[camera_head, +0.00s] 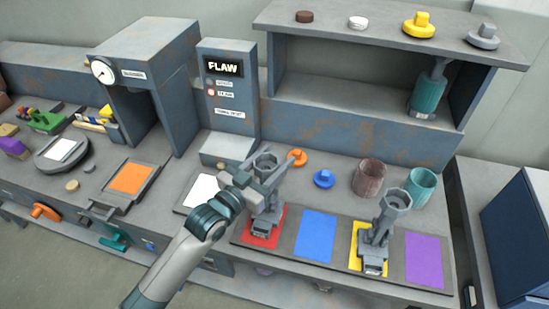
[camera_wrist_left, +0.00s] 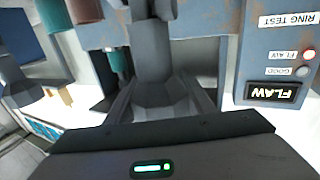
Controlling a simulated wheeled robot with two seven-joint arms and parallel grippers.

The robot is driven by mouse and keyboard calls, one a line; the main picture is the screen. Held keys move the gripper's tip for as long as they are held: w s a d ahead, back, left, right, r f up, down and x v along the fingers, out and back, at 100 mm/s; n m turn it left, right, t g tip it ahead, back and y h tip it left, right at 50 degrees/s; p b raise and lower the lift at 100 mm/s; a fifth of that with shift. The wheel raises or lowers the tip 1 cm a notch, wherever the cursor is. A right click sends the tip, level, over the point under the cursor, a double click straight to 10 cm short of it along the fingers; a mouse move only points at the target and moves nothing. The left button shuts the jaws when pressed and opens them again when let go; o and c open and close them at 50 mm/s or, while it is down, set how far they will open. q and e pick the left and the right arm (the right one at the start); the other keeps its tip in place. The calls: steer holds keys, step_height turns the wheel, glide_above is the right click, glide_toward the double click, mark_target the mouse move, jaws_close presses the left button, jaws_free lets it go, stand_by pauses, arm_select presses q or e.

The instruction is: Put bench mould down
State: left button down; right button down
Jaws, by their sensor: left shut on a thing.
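My left gripper (camera_head: 250,187) is shut on a grey bench mould (camera_head: 265,164), a cup-like ring on a post with a block base. The mould is upright over the red mat (camera_head: 250,236); I cannot tell whether its base touches the mat. The gripper hides part of the post. In the left wrist view a grey held part (camera_wrist_left: 160,95) fills the middle, in front of the dark gripper body. A similar grey mould (camera_head: 378,225) stands upright on the yellow mat (camera_head: 354,262). My right gripper is not in view.
The blue mat (camera_head: 315,236) and purple mat (camera_head: 425,260) are bare. Behind them stand a brown cup (camera_head: 369,178), a teal cup (camera_head: 421,188), an orange piece (camera_head: 297,157) and a blue piece (camera_head: 323,179). A test cabinet (camera_head: 228,100) reading FLAW stands behind the gripper.

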mark_target(258, 175)
arm_select(q)
steer(key=c, duration=0.8)
jaws_free()
steer(key=shift+c, duration=0.2)
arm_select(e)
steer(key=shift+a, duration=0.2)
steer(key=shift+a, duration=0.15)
arm_select(q)
steer(key=shift+s+a, duration=0.3)
steer(key=shift+s, duration=0.05)
steer(key=b+v, duration=0.3)
steer(key=v, duration=0.7)
steer(key=shift+a, duration=0.1)
steer(key=shift+s+a+r, duration=0.1)
steer(key=shift+s+a, duration=0.2)
steer(key=shift+s, duration=0.1)
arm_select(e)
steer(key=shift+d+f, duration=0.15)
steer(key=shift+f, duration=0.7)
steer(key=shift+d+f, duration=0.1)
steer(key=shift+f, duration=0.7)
